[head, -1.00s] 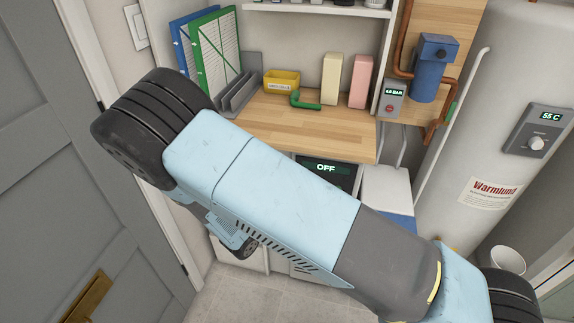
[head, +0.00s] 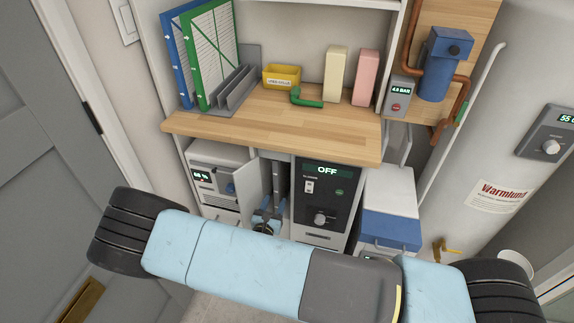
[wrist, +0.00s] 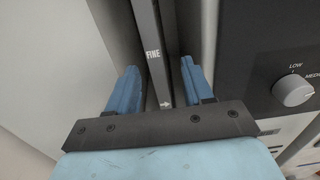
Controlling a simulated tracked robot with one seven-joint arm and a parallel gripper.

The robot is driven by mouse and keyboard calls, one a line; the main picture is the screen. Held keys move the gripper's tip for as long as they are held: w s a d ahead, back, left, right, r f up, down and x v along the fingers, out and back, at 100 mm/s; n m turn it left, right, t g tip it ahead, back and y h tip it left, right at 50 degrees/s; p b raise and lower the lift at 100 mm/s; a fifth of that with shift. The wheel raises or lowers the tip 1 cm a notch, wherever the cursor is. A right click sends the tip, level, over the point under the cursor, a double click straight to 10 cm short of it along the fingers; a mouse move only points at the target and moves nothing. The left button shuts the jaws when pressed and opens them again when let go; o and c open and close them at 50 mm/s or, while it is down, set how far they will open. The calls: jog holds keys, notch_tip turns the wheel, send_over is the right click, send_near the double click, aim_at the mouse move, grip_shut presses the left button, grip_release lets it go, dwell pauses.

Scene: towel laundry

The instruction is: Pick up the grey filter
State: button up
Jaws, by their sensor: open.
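The grey filter (wrist: 150,45) stands upright in a narrow opening under the worktop; its dark edge is marked FINE with an arrow. In the head view it is a thin dark strip (head: 280,174) beside the OFF unit. My gripper (wrist: 158,80) is open, its blue fingers on either side of the filter's lower edge, with a visible gap on the right. Contact on the left cannot be told. In the head view my gripper (head: 268,208) is at the opening. Most of the filter's depth is hidden inside.
A pale door panel (head: 252,185) stands open just left of the opening. The OFF control unit (head: 322,200) is close on the right. The wooden worktop (head: 260,125) overhangs above, carrying blue (head: 174,55) and green (head: 212,60) framed panels and a yellow bin (head: 282,76).

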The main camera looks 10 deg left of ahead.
aim_at(276, 193)
jog(key=shift+w+r, duration=0.2)
jog(key=shift+w, duration=3.55)
grip_shut()
